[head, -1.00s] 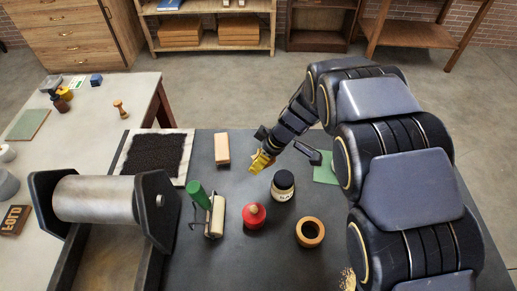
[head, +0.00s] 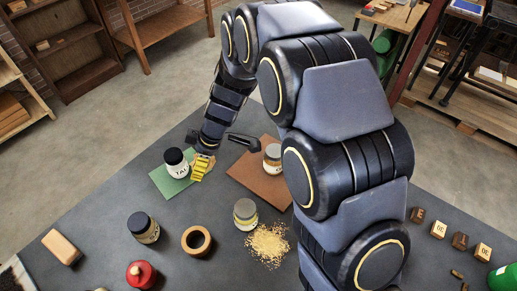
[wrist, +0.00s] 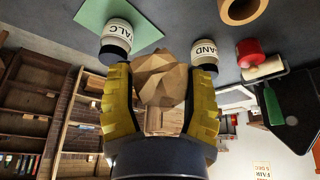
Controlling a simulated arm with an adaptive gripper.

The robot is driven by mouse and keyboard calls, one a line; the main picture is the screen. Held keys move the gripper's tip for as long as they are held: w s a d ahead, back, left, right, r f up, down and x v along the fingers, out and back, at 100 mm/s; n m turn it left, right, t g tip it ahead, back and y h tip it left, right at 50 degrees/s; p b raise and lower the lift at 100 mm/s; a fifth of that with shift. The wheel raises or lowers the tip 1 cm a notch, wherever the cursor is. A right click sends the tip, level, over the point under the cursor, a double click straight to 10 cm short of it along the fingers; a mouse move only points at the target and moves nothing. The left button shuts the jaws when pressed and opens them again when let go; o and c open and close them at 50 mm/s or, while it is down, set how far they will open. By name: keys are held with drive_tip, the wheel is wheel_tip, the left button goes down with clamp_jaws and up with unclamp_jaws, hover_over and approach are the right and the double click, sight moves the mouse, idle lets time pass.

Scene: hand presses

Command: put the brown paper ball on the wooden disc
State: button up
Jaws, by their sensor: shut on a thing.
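The brown paper ball (wrist: 160,80) is a faceted, crumpled lump between the two yellow fingers of my gripper (wrist: 160,96) in the wrist view. My gripper is shut on it. In the head view my gripper (head: 201,171) is beside the right edge of a green sheet (head: 167,186), close to the TALC jar; the ball is mostly hidden there. A round wooden piece (head: 186,246) with a dark centre, ring-like, lies on the dark table, below my gripper in the picture. I see no plain wooden disc apart from it.
The TALC jar (head: 177,165) stands on the green sheet. A brown board (head: 246,176) bears another jar (head: 272,160). Further jars (head: 143,229) (head: 245,216), a red-topped bottle (head: 141,275), a wooden block (head: 61,248) and tan crumbs (head: 268,246) lie around.

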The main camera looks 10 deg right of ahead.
drive_tip(key=s+d+r+m+t+h, duration=0.1)
drive_tip(key=d+m, duration=0.2)
drive_tip(key=d, duration=0.7)
drive_tip(key=s+d+r+m+t, duration=0.1)
drive_tip(key=d+r+m, duration=0.15)
drive_tip(key=d, duration=0.85)
drive_tip(key=s+d+m+t+h, duration=0.1)
drive_tip(key=s+d+m+h, duration=0.1)
drive_tip(key=s+d+m, duration=0.7)
drive_tip(key=w+d+f+n, duration=0.1)
drive_tip(key=w+d+f, duration=0.1)
drive_tip(key=w+d, duration=0.1)
drive_tip(key=w+d+f+n, duration=0.1)
drive_tip(key=w+d+f, duration=0.2)
drive_tip(key=d, duration=0.1)
drive_tip(key=w+d+f+n, duration=0.1)
drive_tip(key=w+d+f, duration=0.2)
drive_tip(key=w, duration=0.1)
drive_tip(key=shift+d, duration=0.4)
drive_tip(key=shift+w+d+f, duration=0.15)
drive_tip(key=shift+w+f, duration=0.1)
drive_tip(key=shift+f, duration=0.2)
drive_tip(key=shift+w+f, duration=0.1)
drive_tip(key=shift+f, duration=1.5)
drive_tip(key=o, duration=0.7)
drive_tip(key=shift+f, duration=0.1)
drive_tip(key=shift+c, duration=0.2)
